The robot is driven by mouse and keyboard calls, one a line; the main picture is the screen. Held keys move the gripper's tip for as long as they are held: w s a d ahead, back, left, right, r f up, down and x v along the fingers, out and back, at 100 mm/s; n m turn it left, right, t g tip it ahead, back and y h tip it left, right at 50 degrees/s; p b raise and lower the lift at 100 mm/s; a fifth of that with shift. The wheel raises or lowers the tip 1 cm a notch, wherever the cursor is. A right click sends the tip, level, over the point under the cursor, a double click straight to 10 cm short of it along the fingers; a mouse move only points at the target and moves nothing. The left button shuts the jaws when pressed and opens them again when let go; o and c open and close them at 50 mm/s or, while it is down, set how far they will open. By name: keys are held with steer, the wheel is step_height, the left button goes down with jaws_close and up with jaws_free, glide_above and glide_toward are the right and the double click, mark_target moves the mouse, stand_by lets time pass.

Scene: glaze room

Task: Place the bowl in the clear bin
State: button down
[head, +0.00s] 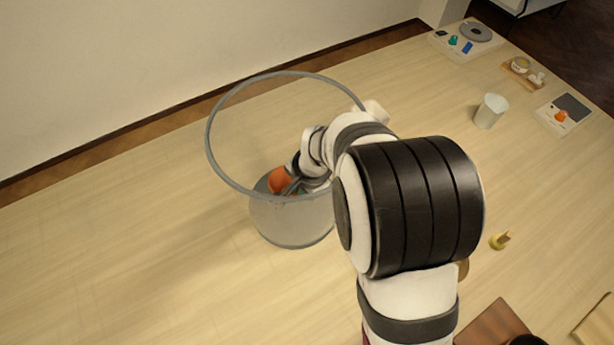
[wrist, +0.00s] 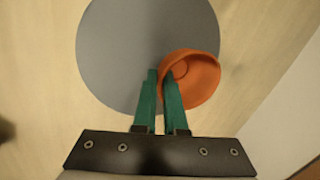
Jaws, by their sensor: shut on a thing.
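The clear bin (head: 209,138) stands on the wooden table, see-through, with a grey rim and a greyish lower part. The orange bowl (head: 279,180) shows through its wall, above the base and tilted. My gripper (head: 291,185) reaches into the bin from the right and is shut on the bowl. In the wrist view, my gripper (wrist: 161,76) has its green fingers closed at the left side of the bowl (wrist: 203,78). The bin's grey round floor (wrist: 125,45) lies beneath, and the bowl overlaps its right edge. In the head view, my arm hides part of the bin's right side.
A pale cup (head: 490,111) stands at the right. A scale (head: 467,37), a small tray (head: 523,70) and a panel (head: 562,113) lie at the far right. A small yellow object (head: 500,240) is right of my arm. The table left of the bin is clear.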

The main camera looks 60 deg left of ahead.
steer(key=c, duration=1)
jaws_free()
steer(key=v, duration=0.4)
steer(key=a+v, duration=0.1)
steer(key=v, duration=0.7)
steer(key=shift+s+a+r, duration=0.2)
steer(key=shift+a, duration=0.15)
